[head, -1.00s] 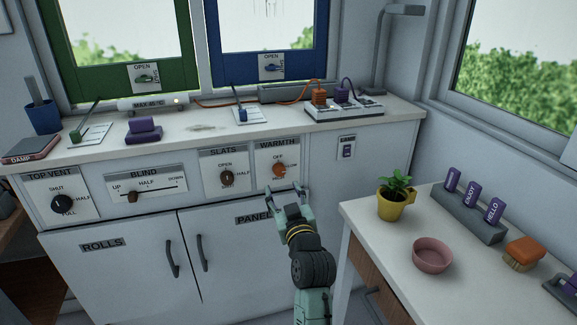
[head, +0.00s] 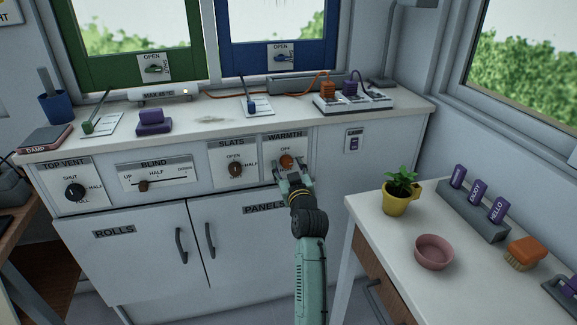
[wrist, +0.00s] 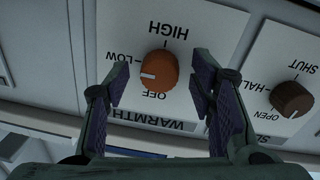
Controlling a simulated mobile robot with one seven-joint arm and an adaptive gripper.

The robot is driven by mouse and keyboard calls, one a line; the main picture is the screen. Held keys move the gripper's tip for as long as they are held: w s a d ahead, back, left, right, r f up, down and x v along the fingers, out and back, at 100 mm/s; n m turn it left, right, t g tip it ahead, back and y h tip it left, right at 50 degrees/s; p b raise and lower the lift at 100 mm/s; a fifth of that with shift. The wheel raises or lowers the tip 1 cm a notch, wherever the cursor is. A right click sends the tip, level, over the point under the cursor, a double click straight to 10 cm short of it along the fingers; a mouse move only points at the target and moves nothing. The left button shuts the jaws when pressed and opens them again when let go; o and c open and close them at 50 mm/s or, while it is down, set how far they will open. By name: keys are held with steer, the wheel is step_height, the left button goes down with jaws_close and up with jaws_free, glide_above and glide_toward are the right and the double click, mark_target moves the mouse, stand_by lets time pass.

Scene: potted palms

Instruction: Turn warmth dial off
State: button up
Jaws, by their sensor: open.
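The orange warmth dial (head: 286,161) is on the white WARMTH panel (head: 299,142) of the cabinet front. In the wrist view, which is upside down, the dial (wrist: 160,68) shows a white pointer mark facing left, between the LOW and OFF labels. My gripper (head: 291,172) is open in front of the panel. In the wrist view its fingers (wrist: 160,84) stand on either side of the dial, with a gap on each side. In the head view the fingers cover the panel's lower part.
The SLATS dial (head: 235,170) is close beside, to the left in the head view. The BLIND slider (head: 143,186) and TOP VENT dial (head: 75,192) are farther left. A side table (head: 385,232) with a yellow plant pot (head: 396,203) and pink bowl (head: 433,252) stands right of my arm.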

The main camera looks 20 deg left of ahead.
steer(key=shift+c, duration=0.2)
steer(key=c, duration=1.1)
